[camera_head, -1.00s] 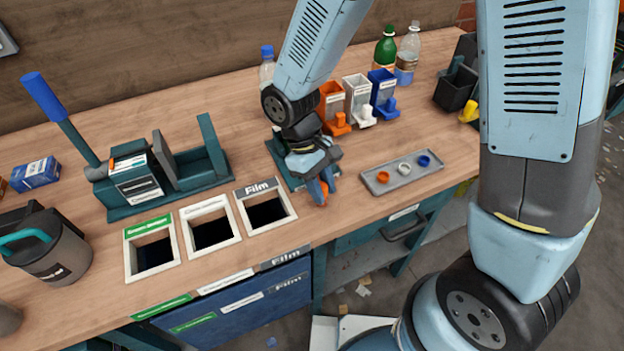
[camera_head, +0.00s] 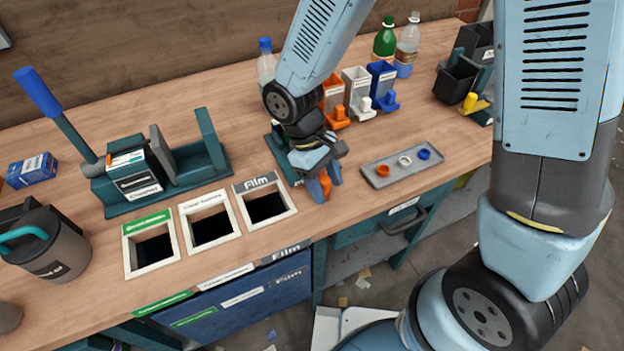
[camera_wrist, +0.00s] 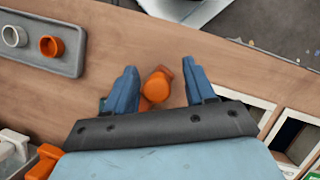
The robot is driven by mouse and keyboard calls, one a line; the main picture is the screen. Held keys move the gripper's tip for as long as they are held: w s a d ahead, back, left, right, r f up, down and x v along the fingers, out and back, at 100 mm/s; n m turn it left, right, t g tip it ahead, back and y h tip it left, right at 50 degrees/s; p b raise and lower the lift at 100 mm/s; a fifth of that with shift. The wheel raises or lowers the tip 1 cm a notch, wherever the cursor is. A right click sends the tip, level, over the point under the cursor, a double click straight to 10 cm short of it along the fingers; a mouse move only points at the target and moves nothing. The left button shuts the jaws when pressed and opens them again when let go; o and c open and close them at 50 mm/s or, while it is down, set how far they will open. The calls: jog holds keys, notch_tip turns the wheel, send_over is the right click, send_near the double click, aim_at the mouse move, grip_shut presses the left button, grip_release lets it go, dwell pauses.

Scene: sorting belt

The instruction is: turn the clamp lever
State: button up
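An orange knobbed piece (camera_wrist: 155,88), which looks like the clamp lever, stands between my gripper's two blue fingers in the wrist view. My gripper (camera_wrist: 160,72) is open, with a visible gap to the right finger and a narrow one to the left. In the head view my gripper (camera_head: 325,182) points down near the front edge of the bench, right of the Film opening, with the orange piece (camera_head: 325,184) showing between the fingertips. A teal base (camera_head: 277,148) shows partly behind my gripper; the rest of the clamp is hidden by my wrist.
A grey tray (camera_head: 403,168) with small coloured rings lies just right of my gripper. The framed Film opening (camera_head: 243,212) is close on the left. Orange, white and blue dispensers (camera_head: 357,88) stand behind. A teal press with a blue-handled lever (camera_head: 38,92) is far left.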

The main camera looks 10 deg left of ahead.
jog(key=shift+a+r, duration=0.1)
jog(key=s+v, duration=0.1)
jog(key=v, duration=0.6)
jog(key=shift+w+r, duration=0.25)
jog(key=shift+r, duration=0.1)
jog(key=shift+w, duration=0.1)
jog(key=shift+w, duration=0.1)
dwell(0.4)
